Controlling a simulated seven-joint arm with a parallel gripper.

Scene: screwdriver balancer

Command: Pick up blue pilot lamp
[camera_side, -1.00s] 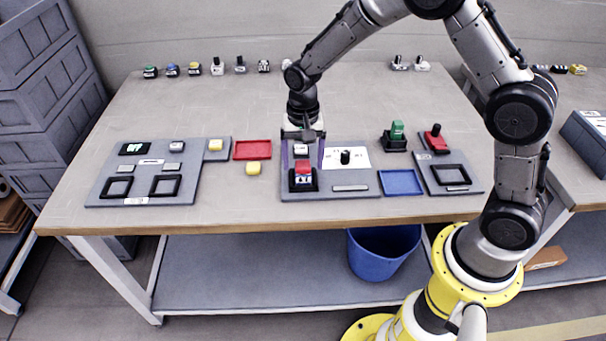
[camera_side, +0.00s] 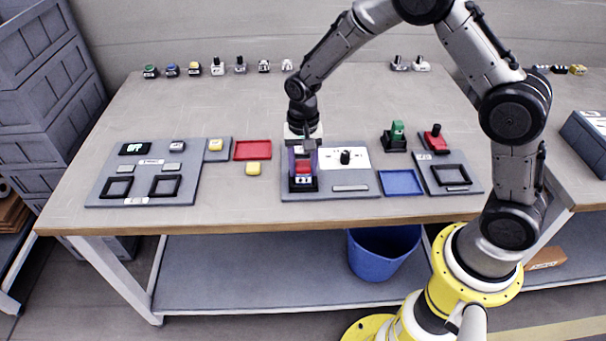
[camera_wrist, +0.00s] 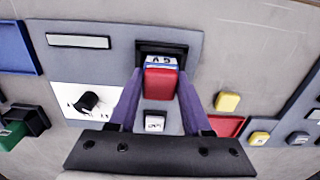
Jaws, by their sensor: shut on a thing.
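My gripper (camera_side: 303,163), with purple fingers, is shut on a red-topped block (camera_side: 303,168) with a white and blue marked face. The block sits upright in a black square holder (camera_side: 292,186) on a grey panel. In the wrist view, the fingers flank the red top (camera_wrist: 160,84), and the marked face (camera_wrist: 160,62) lies against the black holder (camera_wrist: 163,46).
The grey panel (camera_side: 340,192) also bears a black knob (camera_side: 345,157). A red tray (camera_side: 252,150) and yellow block (camera_side: 252,169) lie left of it, a blue tray (camera_side: 401,182) right. A green-topped piece (camera_side: 397,133) stands behind. The table's middle back is clear.

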